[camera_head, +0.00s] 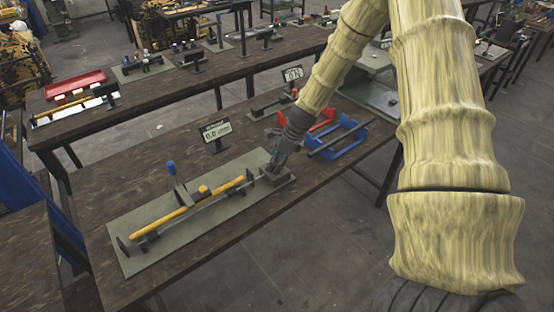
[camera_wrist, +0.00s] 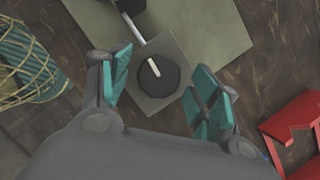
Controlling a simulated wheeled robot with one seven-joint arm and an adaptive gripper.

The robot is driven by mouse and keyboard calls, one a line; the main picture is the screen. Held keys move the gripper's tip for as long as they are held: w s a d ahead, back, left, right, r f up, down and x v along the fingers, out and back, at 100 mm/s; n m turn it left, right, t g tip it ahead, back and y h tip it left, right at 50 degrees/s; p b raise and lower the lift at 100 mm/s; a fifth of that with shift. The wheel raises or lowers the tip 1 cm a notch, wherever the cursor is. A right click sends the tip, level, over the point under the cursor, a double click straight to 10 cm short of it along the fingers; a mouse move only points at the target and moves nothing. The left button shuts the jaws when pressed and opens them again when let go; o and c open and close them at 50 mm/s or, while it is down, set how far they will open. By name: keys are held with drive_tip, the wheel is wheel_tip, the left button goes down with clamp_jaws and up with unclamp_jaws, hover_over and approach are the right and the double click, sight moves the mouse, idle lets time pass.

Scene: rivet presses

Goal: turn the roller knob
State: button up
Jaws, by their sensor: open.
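The roller knob (camera_wrist: 156,75) is a dark round disc with a white mark, seen in the wrist view on a grey-green square block (camera_wrist: 180,58). A light shaft runs from the block toward the upper left. My gripper (camera_wrist: 162,88) is open, with its teal finger pads on either side of the knob and apart from it in the picture. In the head view my gripper (camera_head: 278,158) is over the right end of the grey-green base plate (camera_head: 140,257). There it hides the knob.
A small display sign (camera_head: 216,131) stands behind the plate. A red holder (camera_head: 318,121) and a blue holder (camera_head: 350,136) with a dark bar stand just right of my gripper. The bench (camera_head: 120,178) is bare left of the sign.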

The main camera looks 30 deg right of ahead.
drive_tip(key=shift+c, duration=0.2)
drive_tip(key=c, duration=0.9)
drive_tip(key=shift+d, duration=0.1)
drive_tip(key=shift+c, duration=0.2)
drive_tip(key=shift+n, duration=0.4)
drive_tip(key=shift+w+n+g, duration=0.1)
drive_tip(key=shift+n+g, duration=0.2)
drive_tip(key=shift+n, duration=0.3)
drive_tip(key=n, duration=0.2)
drive_tip(key=n+g+y, duration=0.1)
drive_tip(key=n, duration=0.1)
drive_tip(key=shift+w+n+g, duration=0.1)
drive_tip(key=shift+n+g, duration=0.2)
drive_tip(key=n+g, duration=0.1)
drive_tip(key=n, duration=0.2)
drive_tip(key=n+g, duration=0.1)
drive_tip(key=n, duration=0.2)
drive_tip(key=shift+w, duration=0.15)
drive_tip(key=shift+n+g, duration=0.3)
drive_tip(key=shift+n, duration=0.1)
